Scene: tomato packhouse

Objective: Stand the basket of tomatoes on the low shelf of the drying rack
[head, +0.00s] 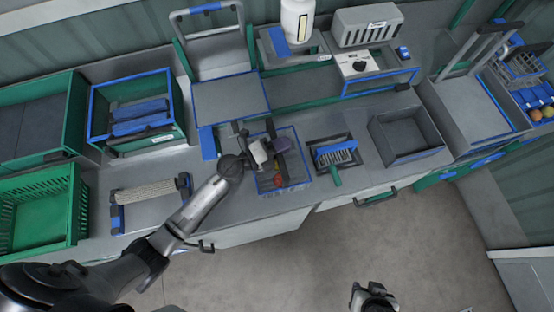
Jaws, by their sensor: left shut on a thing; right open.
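A blue-rimmed basket (294,186) stands at or just above the front of the bench, near the middle of the head view. Small red and yellow tomatoes (278,181) show inside it. My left gripper (268,148) is over the basket and shut on it; its fingers and the arm hide the exact hold. My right gripper (372,292) is open and empty above the floor at the bottom edge, far from the basket. I cannot tell for sure which structure is the drying rack; a low blue-edged stand (382,82) is at the back.
A brush in a dark holder (334,155) and an empty grey bin (408,136) stand right of the basket. A roller stand (150,192) and green crate (40,212) are left. A grey platform (230,98) is behind. A wire basket (523,64) is far right.

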